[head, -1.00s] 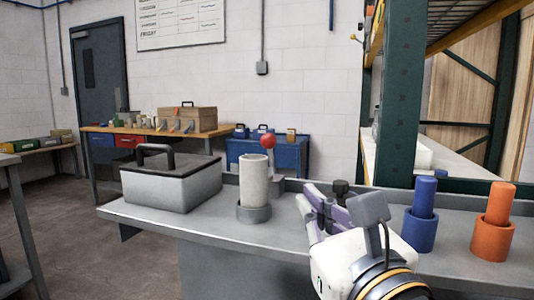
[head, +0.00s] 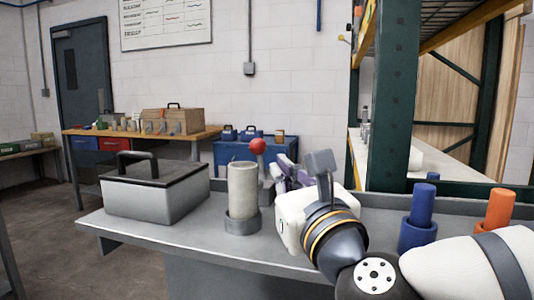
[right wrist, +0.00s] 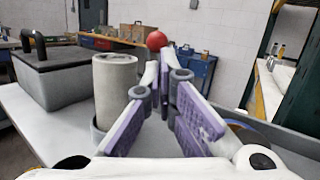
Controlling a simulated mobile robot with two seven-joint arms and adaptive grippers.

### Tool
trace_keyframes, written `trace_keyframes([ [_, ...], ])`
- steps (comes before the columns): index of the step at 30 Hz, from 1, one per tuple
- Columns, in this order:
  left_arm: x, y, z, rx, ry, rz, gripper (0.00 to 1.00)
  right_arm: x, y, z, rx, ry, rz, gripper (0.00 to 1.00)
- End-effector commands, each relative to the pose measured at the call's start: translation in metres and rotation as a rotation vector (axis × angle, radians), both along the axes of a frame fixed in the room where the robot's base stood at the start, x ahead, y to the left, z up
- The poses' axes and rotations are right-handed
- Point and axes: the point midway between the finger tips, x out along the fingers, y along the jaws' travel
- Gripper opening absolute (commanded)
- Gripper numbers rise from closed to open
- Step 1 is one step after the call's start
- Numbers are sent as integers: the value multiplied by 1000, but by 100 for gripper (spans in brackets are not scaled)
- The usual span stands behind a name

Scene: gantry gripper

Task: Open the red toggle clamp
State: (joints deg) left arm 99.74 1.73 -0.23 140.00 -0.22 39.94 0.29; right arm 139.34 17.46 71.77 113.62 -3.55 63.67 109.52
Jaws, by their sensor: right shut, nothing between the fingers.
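The toggle clamp's red ball (head: 257,146) tops an upright grey lever behind the pale cylinder on the grey bench. The clamp's lower part is largely hidden. The red ball also shows in the right wrist view (right wrist: 157,40), just beyond my fingertips. My right gripper (head: 280,172) is shut and empty, with its purple-padded fingers just right of the lever. In the right wrist view the fingers (right wrist: 168,75) converge just below the ball. I cannot tell whether they touch the lever. My left gripper is not in view.
A pale cylinder in a grey holder (head: 241,222) stands close in front of the clamp. A grey case with a black handle (head: 153,197) sits left of it. Blue (head: 421,205) and orange (head: 497,208) pegs in cups stand to the right, near my arm.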

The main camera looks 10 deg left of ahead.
Motion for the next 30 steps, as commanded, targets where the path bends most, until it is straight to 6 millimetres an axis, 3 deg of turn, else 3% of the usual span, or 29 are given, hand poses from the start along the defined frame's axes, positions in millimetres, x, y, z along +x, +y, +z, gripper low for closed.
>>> trace_keyframes([
  [6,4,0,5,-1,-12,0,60,38,24,10,-2,-3,0,0],
  [12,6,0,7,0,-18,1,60,59,37,13,0,0,-1,0],
  [30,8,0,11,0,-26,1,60,66,39,16,2,22,-1,0],
])
